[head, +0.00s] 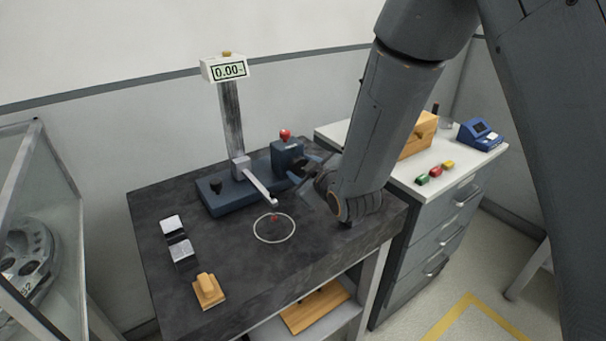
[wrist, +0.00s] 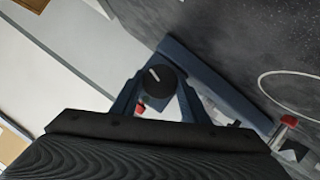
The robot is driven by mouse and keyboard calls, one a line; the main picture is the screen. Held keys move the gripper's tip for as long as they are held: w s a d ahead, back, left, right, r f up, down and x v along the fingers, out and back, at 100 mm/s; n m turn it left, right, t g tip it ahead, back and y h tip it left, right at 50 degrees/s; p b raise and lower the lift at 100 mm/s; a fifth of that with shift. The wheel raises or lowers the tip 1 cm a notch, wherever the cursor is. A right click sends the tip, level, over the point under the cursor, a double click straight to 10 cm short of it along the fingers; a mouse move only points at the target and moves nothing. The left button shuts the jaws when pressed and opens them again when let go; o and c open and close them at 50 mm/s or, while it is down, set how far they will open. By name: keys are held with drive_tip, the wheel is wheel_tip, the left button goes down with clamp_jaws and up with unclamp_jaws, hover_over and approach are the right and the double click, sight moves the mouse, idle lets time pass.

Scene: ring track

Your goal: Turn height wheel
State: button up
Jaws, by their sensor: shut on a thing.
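The height gauge has a blue base (head: 230,199), an upright grey column (head: 231,115) and a display (head: 229,70) reading 0.00. A slider on the column carries a pale arm (head: 262,188) reaching forward. The dark round height wheel (wrist: 158,83), with a white mark on its face, shows in the wrist view between the fingertips. My gripper (head: 304,172) is at the right end of the base, shut on the wheel; it also shows in the wrist view (wrist: 156,80). In the head view the wheel is largely hidden by the fingers.
A white ring (head: 273,242) is marked on the dark tabletop (head: 160,225). Grey blocks (head: 173,225) and a wooden piece (head: 208,290) lie at the left and front. A red knob (head: 285,135) tops the blue block. A drawer cabinet (head: 420,245) stands right.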

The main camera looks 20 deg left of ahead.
drive_tip(key=shift+n+t+b, duration=0.4)
drive_tip(key=shift+n+b, duration=0.1)
drive_tip(key=shift+n, duration=0.1)
drive_tip(key=o, duration=1.1)
drive_tip(key=shift+a, duration=0.1)
drive_tip(key=shift+s, duration=0.1)
drive_tip(key=shift+b+v, duration=0.7)
drive_tip(key=shift+v, duration=3.2)
